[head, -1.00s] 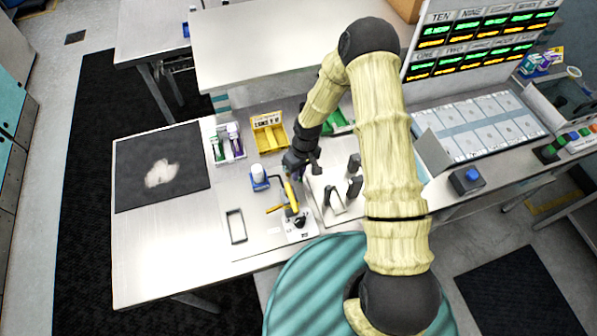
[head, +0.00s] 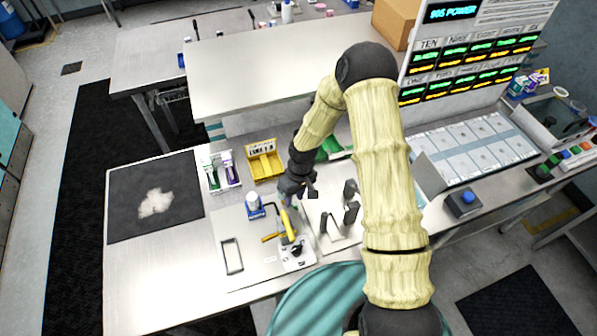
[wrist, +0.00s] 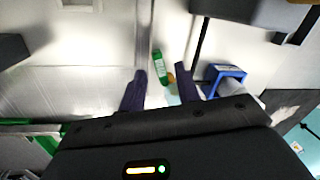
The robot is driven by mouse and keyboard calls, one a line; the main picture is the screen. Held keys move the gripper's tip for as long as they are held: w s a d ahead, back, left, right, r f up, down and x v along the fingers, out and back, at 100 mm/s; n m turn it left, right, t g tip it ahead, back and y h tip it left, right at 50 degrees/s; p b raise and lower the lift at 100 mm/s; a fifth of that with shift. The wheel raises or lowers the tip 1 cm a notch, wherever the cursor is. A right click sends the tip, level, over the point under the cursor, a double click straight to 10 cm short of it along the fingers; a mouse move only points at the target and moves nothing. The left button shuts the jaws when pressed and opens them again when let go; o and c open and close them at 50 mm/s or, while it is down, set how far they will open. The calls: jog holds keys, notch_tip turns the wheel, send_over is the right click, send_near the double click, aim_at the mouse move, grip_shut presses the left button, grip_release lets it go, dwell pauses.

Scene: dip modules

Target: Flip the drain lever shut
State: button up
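A small pale plate with a black knob (head: 297,250) sits near the front edge of the worktable. A yellow bar (head: 285,224) rises beside it and a shorter orange-yellow piece (head: 271,237) points left; I cannot tell for sure which part is the drain lever. My gripper (head: 300,200) is just behind the yellow bar and above the table. In the wrist view my gripper (wrist: 161,73) has its two dark fingers apart. A green labelled piece (wrist: 158,66) and a small orange piece (wrist: 171,78) show between the fingers, with no contact visible.
A blue stand with a white top (head: 254,206) is left of my gripper, and it shows in the wrist view (wrist: 226,73). Dark upright posts (head: 351,210) stand close on the right. A yellow bin (head: 264,162) is behind. A rectangular frame (head: 231,256) lies front left.

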notch_tip(320, 180, up, 16)
jog(key=w+d+b, duration=0.1)
jog(key=b, duration=0.2)
jog(key=shift+w+d+f+b, duration=0.15)
jog(key=shift+d+f+b, duration=0.1)
jog(key=shift+d+b, duration=0.15)
jog(key=shift+d, duration=0.1)
jog(key=s+d+r+m+t+h+b, duration=0.1)
jog(key=s+d+r+m+t+b, duration=0.2)
jog(key=s+d+m, duration=0.4)
jog(key=s+d, duration=0.4)
jog(key=s, duration=0.3)
jog(key=shift+s+d+r+t, duration=0.15)
jog(key=shift+d+r+t, duration=0.15)
jog(key=shift+a, duration=0.1)
